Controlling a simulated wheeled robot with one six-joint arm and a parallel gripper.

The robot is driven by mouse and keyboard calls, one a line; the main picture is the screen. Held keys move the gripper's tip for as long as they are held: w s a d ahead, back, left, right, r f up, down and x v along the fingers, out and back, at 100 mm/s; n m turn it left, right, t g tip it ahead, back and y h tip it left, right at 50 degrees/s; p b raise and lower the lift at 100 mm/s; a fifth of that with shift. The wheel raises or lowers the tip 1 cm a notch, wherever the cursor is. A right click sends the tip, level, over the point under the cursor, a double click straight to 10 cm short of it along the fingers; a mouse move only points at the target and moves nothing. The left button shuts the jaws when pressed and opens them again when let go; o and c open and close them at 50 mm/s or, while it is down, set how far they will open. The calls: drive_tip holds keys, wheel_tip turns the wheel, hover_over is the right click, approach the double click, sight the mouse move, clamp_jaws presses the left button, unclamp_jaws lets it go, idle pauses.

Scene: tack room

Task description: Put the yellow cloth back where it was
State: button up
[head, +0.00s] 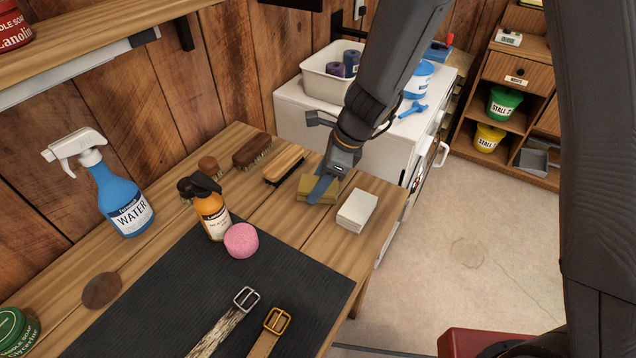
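The folded yellow cloth (304,186) lies flat at the back right of the wooden table, between a light wooden brush and a white stack. My gripper (321,192) reaches down onto the cloth from above, and a blue-grey finger covers part of it. The fingertips are at the cloth, but I cannot tell whether they grip it, as only one finger shows clearly. The cloth appears to rest on the table.
The white stack (357,211) is close on the right, the light brush (283,165) close on the left. An amber bottle (212,215), pink sponge (241,240) and blue spray bottle (122,200) stand further left. Belts lie on the black mat (180,300). A white cabinet (296,105) stands behind.

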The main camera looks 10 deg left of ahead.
drive_tip(key=shift+f, duration=0.15)
drive_tip(key=o, duration=1.1)
drive_tip(key=shift+r, duration=0.3)
drive_tip(key=v, duration=1.1)
drive_tip(key=shift+d+r+b, duration=0.15)
drive_tip(key=shift+r+b, duration=0.15)
drive_tip(key=shift+b, duration=0.05)
drive_tip(key=shift+s+d+f+n+t+h, duration=0.2)
drive_tip(key=shift+s+d+n+h, duration=0.95)
drive_tip(key=shift+d+n, duration=2.3)
drive_tip(key=shift+s+d+f+n+t+h, duration=0.1)
drive_tip(key=shift+s+d+n+t+h, duration=0.25)
drive_tip(key=shift+s+d+n, duration=3)
drive_tip(key=shift+s+d+f+n+t+h, duration=0.15)
drive_tip(key=shift+d+n+h, duration=0.65)
drive_tip(key=shift+d+n, duration=2.8)
